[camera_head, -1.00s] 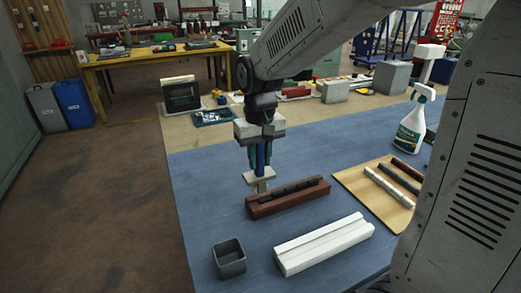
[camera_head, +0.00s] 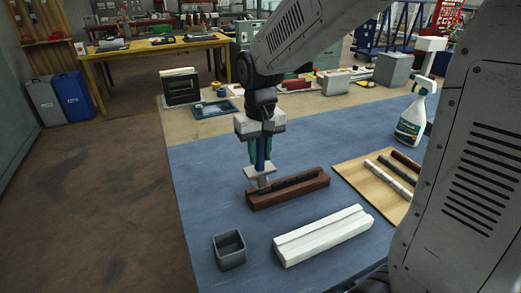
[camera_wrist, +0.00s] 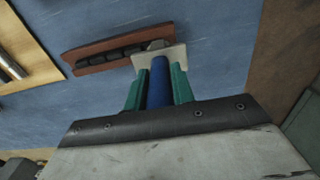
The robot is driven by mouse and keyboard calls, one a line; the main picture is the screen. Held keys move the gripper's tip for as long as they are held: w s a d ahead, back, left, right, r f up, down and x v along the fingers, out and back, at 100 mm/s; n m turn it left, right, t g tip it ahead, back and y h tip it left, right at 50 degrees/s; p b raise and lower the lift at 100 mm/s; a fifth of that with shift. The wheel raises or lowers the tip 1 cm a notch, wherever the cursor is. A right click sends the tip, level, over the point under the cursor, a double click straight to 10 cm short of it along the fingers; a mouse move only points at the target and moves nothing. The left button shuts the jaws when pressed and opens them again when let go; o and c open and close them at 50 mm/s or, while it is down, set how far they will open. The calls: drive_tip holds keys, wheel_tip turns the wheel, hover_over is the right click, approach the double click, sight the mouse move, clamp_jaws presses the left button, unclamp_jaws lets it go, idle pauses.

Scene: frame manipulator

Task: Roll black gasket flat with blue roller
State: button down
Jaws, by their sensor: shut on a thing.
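My gripper (camera_head: 261,160) is shut on the blue handle of the roller (camera_head: 261,151), with green fingers on both sides of it. The handle also shows in the wrist view (camera_wrist: 160,85), running to a pale plate-like head (camera_wrist: 160,58). The black gasket (camera_head: 297,185) lies along the top of a reddish-brown bar (camera_head: 290,197) and looks lumpy. In the wrist view the gasket (camera_wrist: 122,54) runs left from the roller head. The head is at the bar's left end in the head view; whether it touches the gasket I cannot tell.
A white grooved block (camera_head: 322,236) and a small grey open box (camera_head: 230,249) stand in front of the bar. A wooden board (camera_head: 358,180) with several rods lies to the right. A spray bottle (camera_head: 410,122) stands behind it. The blue mat (camera_head: 205,180) is clear on the left.

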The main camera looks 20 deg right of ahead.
drive_tip(key=shift+f, duration=0.35)
idle(0.4)
drive_tip(key=shift+d, duration=0.1)
drive_tip(key=shift+s+d, duration=0.15)
drive_tip(key=shift+d, duration=0.65)
drive_tip(key=shift+s+d, duration=0.1)
drive_tip(key=shift+d, duration=0.65)
drive_tip(key=shift+d, duration=0.1)
drive_tip(key=shift+d, duration=1.45)
drive_tip(key=shift+d, duration=0.1)
drive_tip(key=shift+d, duration=1.55)
drive_tip(key=shift+d, duration=0.1)
drive_tip(key=shift+d, duration=1.45)
